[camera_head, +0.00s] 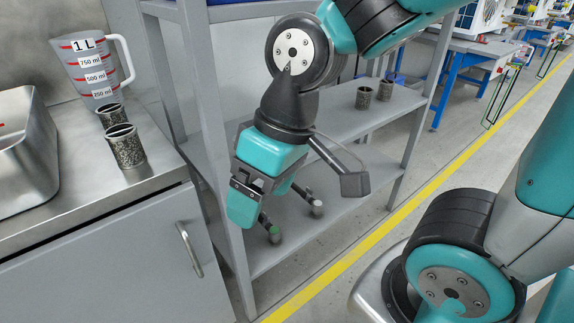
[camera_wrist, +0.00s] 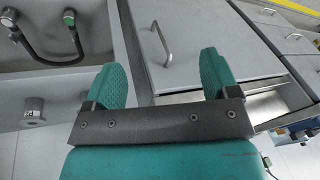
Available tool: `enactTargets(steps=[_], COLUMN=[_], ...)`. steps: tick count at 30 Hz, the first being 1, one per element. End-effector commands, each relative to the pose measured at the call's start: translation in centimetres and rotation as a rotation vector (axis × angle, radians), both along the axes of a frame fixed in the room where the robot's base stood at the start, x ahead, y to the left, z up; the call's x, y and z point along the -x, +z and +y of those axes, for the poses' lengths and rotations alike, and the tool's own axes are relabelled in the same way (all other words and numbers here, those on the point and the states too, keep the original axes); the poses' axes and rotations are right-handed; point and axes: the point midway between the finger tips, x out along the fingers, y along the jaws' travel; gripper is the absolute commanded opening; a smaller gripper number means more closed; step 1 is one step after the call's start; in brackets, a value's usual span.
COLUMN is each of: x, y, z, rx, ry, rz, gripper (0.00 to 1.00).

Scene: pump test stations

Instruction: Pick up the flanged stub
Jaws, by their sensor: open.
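A short grey cylinder with a wider flange-like end, which looks like the flanged stub (camera_wrist: 34,108), shows at the left of the wrist view. It stands on a flat grey surface and bears a small dark-on-light label. I cannot pick it out in the head view. My gripper (camera_head: 262,196) hangs in front of the grey shelf rack in the head view. In the wrist view my gripper (camera_wrist: 164,76) has its two teal fingers wide apart with nothing between them. The stub is to the left of the fingers, apart from them.
The grey shelf rack (camera_head: 218,120) has posts close to my arm. Two speckled cups (camera_head: 363,98) stand on its upper board. A steel counter (camera_head: 85,190) holds a measuring jug (camera_head: 95,75).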

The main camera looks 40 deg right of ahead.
Motion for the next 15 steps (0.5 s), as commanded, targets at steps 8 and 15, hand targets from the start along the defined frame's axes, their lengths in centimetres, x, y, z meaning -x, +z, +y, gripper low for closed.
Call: enactTargets(steps=[8, 15], x=[-12.0, -19.7], y=[-9.8, -5.1], z=[-12.2, -19.7], rx=[0.183, 0.227], ry=[-0.484, -0.678], rz=[-0.104, -0.191], gripper=[0.81, 0.81])
